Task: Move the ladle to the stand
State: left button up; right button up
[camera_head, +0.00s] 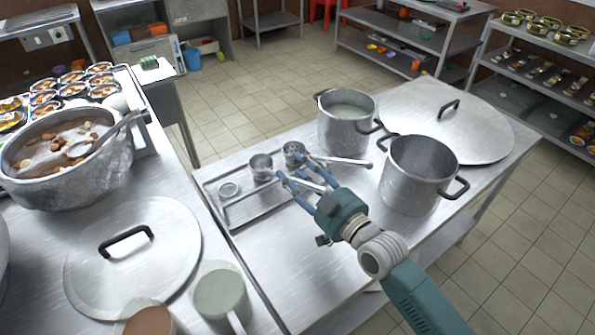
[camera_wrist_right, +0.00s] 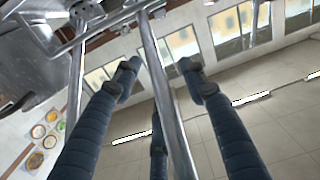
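A small steel ladle (camera_head: 260,164) rests on a shallow metal tray (camera_head: 235,217) on the middle table, its handle pointing right. A second utensil with a perforated-looking bowl (camera_head: 293,149) lies beside it, with its handle (camera_head: 350,161) reaching right. My right gripper (camera_head: 289,168) is over these handles with its fingers spread. In the right wrist view a metal handle (camera_wrist_right: 164,85) runs between the open fingers (camera_wrist_right: 158,72), with gaps visible on both sides. Another ladle (camera_head: 84,147) sits in the stew pot at left. I cannot tell which part is the stand. My left gripper is out of view.
Two steel pots, one with pale congee (camera_head: 347,108) and one darker inside (camera_head: 420,163), stand right of the tray. A large lid (camera_head: 460,130) lies behind them. The stew pot (camera_head: 75,175), another lid (camera_head: 160,270) and cups (camera_head: 219,290) occupy the left counter.

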jog(key=shift+s+d+f, duration=0.1)
jog(key=v, duration=1.1)
jog(key=shift+s+d, duration=0.2)
jog(key=shift+s, duration=0.15)
